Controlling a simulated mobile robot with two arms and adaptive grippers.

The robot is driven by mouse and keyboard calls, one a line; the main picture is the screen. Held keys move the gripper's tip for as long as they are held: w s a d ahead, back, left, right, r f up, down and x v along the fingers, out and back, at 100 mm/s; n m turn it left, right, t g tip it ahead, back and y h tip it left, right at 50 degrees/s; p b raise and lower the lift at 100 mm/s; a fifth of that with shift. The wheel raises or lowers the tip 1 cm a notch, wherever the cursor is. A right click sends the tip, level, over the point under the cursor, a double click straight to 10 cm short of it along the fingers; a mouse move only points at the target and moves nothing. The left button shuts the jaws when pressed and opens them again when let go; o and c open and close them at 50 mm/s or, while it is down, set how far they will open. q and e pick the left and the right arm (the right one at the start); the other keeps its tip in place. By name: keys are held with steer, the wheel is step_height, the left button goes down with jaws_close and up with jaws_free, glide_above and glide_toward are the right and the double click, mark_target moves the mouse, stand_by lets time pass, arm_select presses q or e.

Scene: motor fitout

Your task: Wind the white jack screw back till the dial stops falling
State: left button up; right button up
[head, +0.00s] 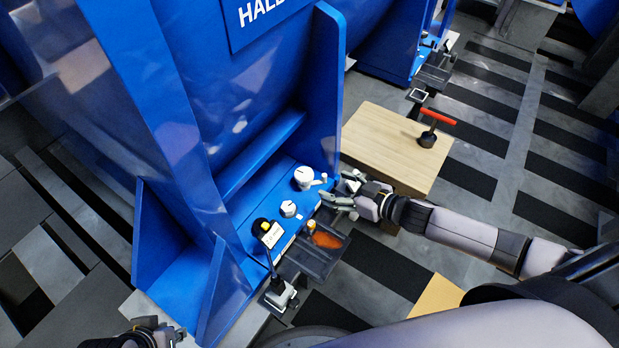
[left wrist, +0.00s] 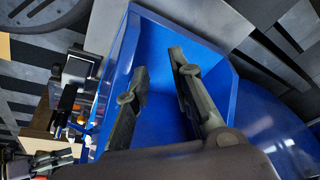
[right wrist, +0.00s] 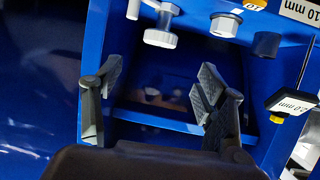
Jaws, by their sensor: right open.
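The white jack screw (head: 303,176) stands on the blue motor foot, with a short side bar; it also shows at the top of the right wrist view (right wrist: 160,38). The dial (head: 271,236) is a small dark-framed readout on a stand beside the foot; in the right wrist view its face (right wrist: 292,103) seems to read 2.0 mm. My right gripper (head: 338,193) is beside the foot, close to the jack screw; its fingers (right wrist: 157,95) are apart with nothing between them. My left gripper (left wrist: 160,65) is open and empty near a blue gusset, low left in the head view.
A dark tray (head: 312,262) with an orange piece lies in front. A wooden box (head: 395,150) holds a red-handled tool (head: 436,118). The blue end plate rises behind the foot.

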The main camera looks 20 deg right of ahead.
mark_target(308, 175)
steer(key=b+x, duration=0.1)
steer(key=x, duration=0.5)
steer(key=b+x, duration=0.1)
steer(key=x, duration=0.3)
steer(key=shift+w+f+b, duration=0.15)
steer(key=shift+b, duration=0.15)
arm_select(q)
steer(key=w+d+r+t+h, duration=0.1)
steer(key=w+d+r+t, duration=0.2)
steer(key=w, duration=0.7)
steer(key=shift+t, duration=1.3)
arm_select(e)
steer(key=shift+w+a+f, duration=0.1)
steer(key=shift+w+a, duration=0.15)
arm_select(q)
steer(key=shift+d+f, duration=0.1)
arm_select(e)
steer(key=shift+c, duration=0.3)
